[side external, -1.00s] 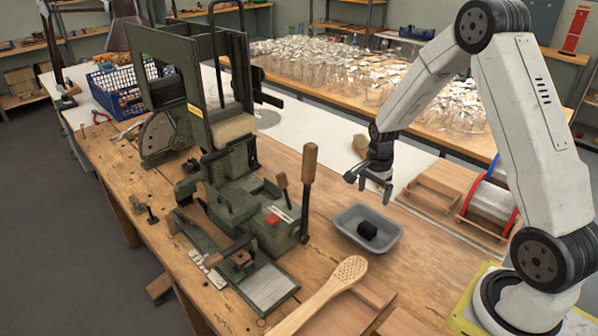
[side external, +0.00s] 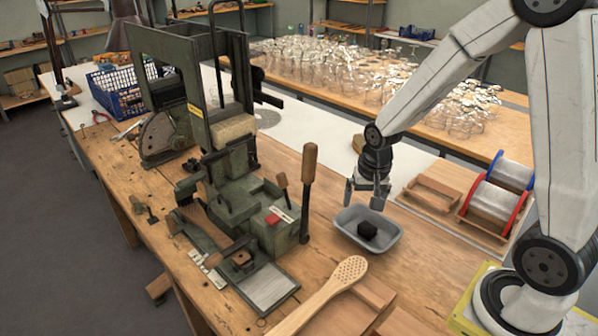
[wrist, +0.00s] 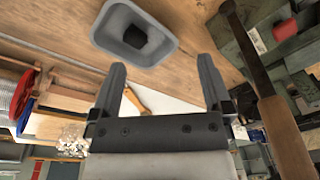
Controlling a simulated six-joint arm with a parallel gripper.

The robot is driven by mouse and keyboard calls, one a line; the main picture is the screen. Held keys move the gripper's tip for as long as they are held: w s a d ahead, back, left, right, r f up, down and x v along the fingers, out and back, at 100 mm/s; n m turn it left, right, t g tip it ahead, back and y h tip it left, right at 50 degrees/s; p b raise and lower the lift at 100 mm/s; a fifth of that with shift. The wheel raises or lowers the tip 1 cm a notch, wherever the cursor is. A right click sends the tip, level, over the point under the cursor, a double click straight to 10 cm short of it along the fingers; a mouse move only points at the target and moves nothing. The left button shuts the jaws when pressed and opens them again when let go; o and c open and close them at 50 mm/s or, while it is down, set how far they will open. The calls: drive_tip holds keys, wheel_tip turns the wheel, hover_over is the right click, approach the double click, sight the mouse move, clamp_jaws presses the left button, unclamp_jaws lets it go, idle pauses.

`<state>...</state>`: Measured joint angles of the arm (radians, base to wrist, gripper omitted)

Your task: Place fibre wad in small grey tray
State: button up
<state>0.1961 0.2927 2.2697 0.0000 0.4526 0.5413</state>
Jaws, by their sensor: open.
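The fibre wad (side external: 367,230), a small black lump, lies inside the small grey tray (side external: 392,246) on the wooden bench. In the wrist view the dark wad (wrist: 134,36) sits on the floor of the grey tray (wrist: 104,32). My gripper (side external: 363,204) is open and empty, just above the far rim of the tray, with its fingers pointing down. In the wrist view its two fingers (wrist: 164,72) are spread apart with nothing between them, and the tray lies beyond their tips.
A green tufting machine (side external: 270,215) with an upright wooden-handled lever (side external: 308,190) stands left of the tray. A perforated wooden brush (side external: 335,285) lies in front. Wire spools (side external: 497,195) and a wooden frame (side external: 433,194) sit to the right.

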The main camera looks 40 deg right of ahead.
drive_tip(key=s+a+r+n+t, duration=0.1)
drive_tip(key=s+a+r+n, duration=0.1)
drive_tip(key=s+a+n, duration=0.4)
drive_tip(key=shift+s+a+r+n, duration=0.25)
drive_tip(key=shift+a+n, duration=0.2)
drive_tip(key=shift+n, duration=0.75)
